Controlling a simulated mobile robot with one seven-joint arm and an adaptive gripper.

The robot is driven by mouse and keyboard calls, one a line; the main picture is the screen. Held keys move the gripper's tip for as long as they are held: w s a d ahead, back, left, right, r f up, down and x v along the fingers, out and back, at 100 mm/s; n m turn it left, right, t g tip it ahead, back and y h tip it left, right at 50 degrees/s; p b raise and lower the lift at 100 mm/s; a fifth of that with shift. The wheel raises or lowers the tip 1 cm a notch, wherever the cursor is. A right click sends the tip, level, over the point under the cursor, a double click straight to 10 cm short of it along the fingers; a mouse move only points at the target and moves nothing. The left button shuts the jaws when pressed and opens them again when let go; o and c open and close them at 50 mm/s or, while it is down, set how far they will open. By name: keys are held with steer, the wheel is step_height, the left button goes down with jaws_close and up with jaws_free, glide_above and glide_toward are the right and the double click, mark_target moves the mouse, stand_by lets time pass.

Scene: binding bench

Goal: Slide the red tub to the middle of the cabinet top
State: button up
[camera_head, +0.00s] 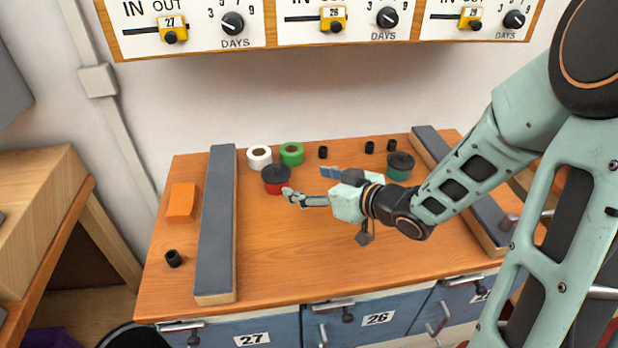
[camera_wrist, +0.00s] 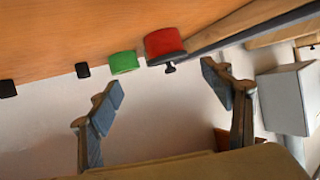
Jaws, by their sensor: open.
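The red tub (camera_head: 276,187) has a dark lid with a knob. It stands upright toward the back left of the wooden cabinet top (camera_head: 320,247), just right of the left grey rail. My gripper (camera_head: 309,184) is open and empty, pointing left toward the tub from its right. The nearer finger shows close to the tub's front right; I cannot tell whether it touches. In the wrist view, upside down, the tub (camera_wrist: 163,43) appears beyond the spread fingers (camera_wrist: 163,88), nearer the right one, with nothing between the fingers.
Grey rails run along the left (camera_head: 216,220) and right (camera_head: 460,190). White (camera_head: 259,158) and green (camera_head: 292,153) tape rolls stand behind the tub. A teal tub (camera_head: 398,173) and small black cylinders stand at the back.

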mark_target(285, 177)
steer(key=shift+s+a, duration=0.1)
steer(key=shift+a, duration=0.35)
steer(key=shift+w+a+f, duration=0.15)
steer(key=shift+w+a, duration=0.05)
steer(key=shift+a, duration=0.05)
steer(key=b+x, duration=0.2)
steer(key=x, duration=0.7)
steer(key=shift+w+a+f, duration=0.15)
steer(key=shift+w+a, duration=0.1)
steer(key=c, duration=1.2)
steer(key=o, duration=1.2)
